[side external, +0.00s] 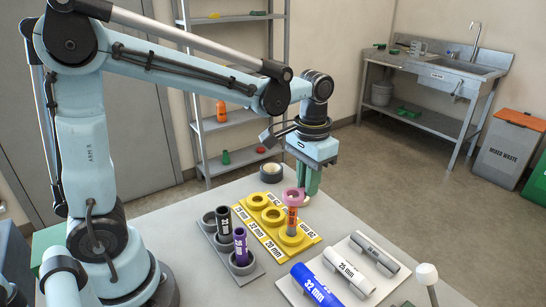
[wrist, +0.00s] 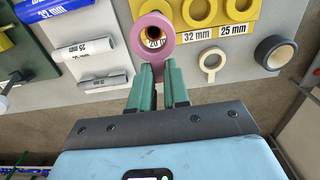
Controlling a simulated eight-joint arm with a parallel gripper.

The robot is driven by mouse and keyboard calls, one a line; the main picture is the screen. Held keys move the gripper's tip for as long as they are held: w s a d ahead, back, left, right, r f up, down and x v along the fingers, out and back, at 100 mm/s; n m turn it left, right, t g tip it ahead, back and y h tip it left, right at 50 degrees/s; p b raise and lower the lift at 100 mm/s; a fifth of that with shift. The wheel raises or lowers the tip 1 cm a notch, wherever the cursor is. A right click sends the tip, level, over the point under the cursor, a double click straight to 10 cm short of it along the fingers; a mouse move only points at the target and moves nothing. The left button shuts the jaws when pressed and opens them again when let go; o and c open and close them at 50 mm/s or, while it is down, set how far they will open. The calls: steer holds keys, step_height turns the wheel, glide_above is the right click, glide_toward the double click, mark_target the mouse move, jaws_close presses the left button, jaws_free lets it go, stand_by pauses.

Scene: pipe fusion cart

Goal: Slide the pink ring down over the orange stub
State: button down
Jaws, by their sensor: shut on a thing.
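A grey holder (side external: 257,270) with black and purple stubs stands left of the yellow one. A white tray (side external: 287,287) of blue, white and grey pipes lies right. A dark tape roll (wrist: 274,53) and a cream ring (wrist: 212,62) lie nearby.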

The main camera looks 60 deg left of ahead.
steer(key=shift+f, duration=1.5)
stand_by(0.8)
steer(key=c, duration=1)
jaws_free()
steer(key=shift+c, duration=0.2)
steer(key=shift+r, duration=0.15)
step_height(320, 180, up, 11)
steer(key=s+a+f+t, duration=0.3)
steer(key=s+f+t, duration=0.4)
steer(key=s, duration=0.1)
steer(key=shift+s, duration=0.15)
